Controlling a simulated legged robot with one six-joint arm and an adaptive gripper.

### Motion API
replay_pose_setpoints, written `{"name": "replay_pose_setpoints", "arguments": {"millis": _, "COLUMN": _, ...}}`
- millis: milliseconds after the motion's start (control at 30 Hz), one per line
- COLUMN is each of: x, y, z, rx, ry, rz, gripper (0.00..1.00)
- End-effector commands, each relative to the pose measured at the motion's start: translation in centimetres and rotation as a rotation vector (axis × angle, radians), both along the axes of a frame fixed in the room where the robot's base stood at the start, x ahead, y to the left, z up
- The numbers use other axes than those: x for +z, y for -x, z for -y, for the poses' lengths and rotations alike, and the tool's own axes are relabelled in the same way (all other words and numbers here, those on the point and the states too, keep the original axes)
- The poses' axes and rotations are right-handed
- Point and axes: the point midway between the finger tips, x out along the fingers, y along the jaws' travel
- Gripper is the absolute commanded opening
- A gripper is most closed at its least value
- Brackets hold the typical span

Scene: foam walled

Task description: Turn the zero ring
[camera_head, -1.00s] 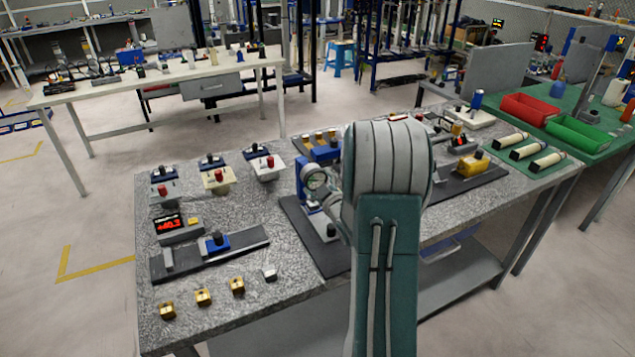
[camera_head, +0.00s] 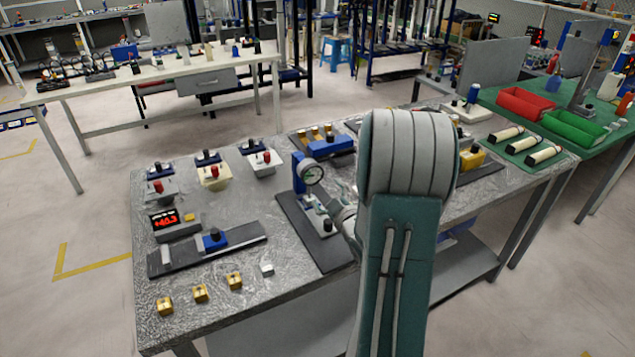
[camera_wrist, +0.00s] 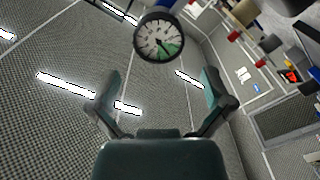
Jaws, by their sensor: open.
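A round dial gauge (camera_head: 311,173) with a dark rim and a white and green face is held on a blue stand (camera_head: 298,168) on a dark base plate (camera_head: 293,222). In the wrist view the gauge (camera_wrist: 159,37) is upper centre, beyond my fingertips. The zero ring is presumably its dark rim; no separate ring can be told. My gripper (camera_wrist: 160,95) is open, with its two fingers spread and nothing between them. In the head view my arm hides most of the gripper, which is near the gauge's lower right.
A display block with red digits (camera_head: 166,222) and a slide fixture with a blue block (camera_head: 215,240) lie left on the grey bench (camera_head: 225,315). Several small brass blocks line the front. A blue fixture (camera_head: 330,146) stands behind the gauge.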

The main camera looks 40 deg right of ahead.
Motion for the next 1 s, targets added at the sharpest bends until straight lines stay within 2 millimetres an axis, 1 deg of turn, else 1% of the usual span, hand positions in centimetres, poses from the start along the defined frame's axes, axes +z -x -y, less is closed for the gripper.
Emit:
{"name": "replay_pose_setpoints", "arguments": {"millis": 33, "x": 0.0, "y": 1.1, "z": -0.2, "rx": -0.003, "ry": 0.0, "rz": 0.0, "gripper": 1.0}}
{"name": "replay_pose_setpoints", "arguments": {"millis": 100, "x": 0.0, "y": 2.3, "z": -0.5, "rx": -0.003, "ry": 0.0, "rz": -0.001, "gripper": 1.0}}
{"name": "replay_pose_setpoints", "arguments": {"millis": 200, "x": 0.0, "y": 3.5, "z": -0.8, "rx": -0.001, "ry": 0.001, "rz": 0.0, "gripper": 1.0}}
{"name": "replay_pose_setpoints", "arguments": {"millis": 300, "x": 0.0, "y": 4.2, "z": -1.0, "rx": -0.001, "ry": 0.0, "rz": -0.001, "gripper": 1.0}}
{"name": "replay_pose_setpoints", "arguments": {"millis": 400, "x": -0.1, "y": 4.4, "z": -1.1, "rx": 0.001, "ry": 0.0, "rz": -0.001, "gripper": 1.0}}
{"name": "replay_pose_setpoints", "arguments": {"millis": 867, "x": 0.0, "y": 4.4, "z": -1.1, "rx": 0.001, "ry": 0.0, "rz": -0.001, "gripper": 1.0}}
{"name": "replay_pose_setpoints", "arguments": {"millis": 1000, "x": 0.7, "y": 3.6, "z": -1.8, "rx": -0.001, "ry": -0.003, "rz": -0.036, "gripper": 1.0}}
